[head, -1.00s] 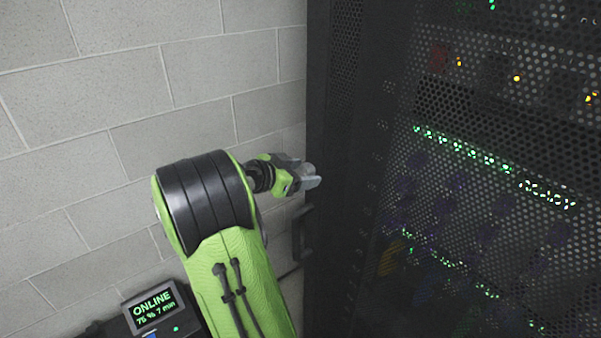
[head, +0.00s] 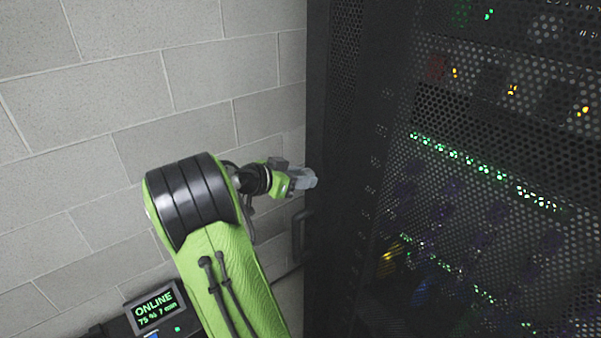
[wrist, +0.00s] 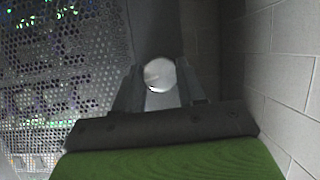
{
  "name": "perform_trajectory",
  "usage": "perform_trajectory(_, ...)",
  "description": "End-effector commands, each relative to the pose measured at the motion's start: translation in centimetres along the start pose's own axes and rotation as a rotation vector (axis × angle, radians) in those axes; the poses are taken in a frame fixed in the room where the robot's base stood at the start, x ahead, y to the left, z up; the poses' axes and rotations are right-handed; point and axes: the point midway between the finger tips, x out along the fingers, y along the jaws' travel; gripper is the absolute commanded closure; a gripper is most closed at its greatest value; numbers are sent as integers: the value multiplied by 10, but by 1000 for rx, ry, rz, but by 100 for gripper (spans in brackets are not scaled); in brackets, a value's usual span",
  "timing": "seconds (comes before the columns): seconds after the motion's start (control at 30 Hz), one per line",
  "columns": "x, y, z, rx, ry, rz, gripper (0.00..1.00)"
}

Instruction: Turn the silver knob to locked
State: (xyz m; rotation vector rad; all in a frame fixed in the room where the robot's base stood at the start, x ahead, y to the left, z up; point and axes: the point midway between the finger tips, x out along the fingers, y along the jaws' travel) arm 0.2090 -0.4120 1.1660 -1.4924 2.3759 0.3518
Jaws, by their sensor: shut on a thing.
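The silver knob (wrist: 160,74) shows in the wrist view as a round, bright disc between the two fingers of my gripper (wrist: 159,91). The fingers are shut on it from both sides. In the head view my gripper (head: 308,179) is at the left edge of the rack door, and its fingers hide most of the knob there. The knob's markings and its turned position cannot be read in either view.
The perforated black rack door (head: 480,110) fills the right side, with lights and cables behind it. A dark handle (head: 299,236) is below my gripper. A grey block wall (head: 120,90) stands at left. A display box (head: 155,308) reading ONLINE is at lower left.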

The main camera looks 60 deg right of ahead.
Motion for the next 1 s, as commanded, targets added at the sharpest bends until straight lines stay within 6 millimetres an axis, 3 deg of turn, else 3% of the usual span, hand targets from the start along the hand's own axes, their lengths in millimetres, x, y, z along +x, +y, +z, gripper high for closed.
perform_trajectory(1.0, -1, -6, -2, -886, -26, 371, 91)
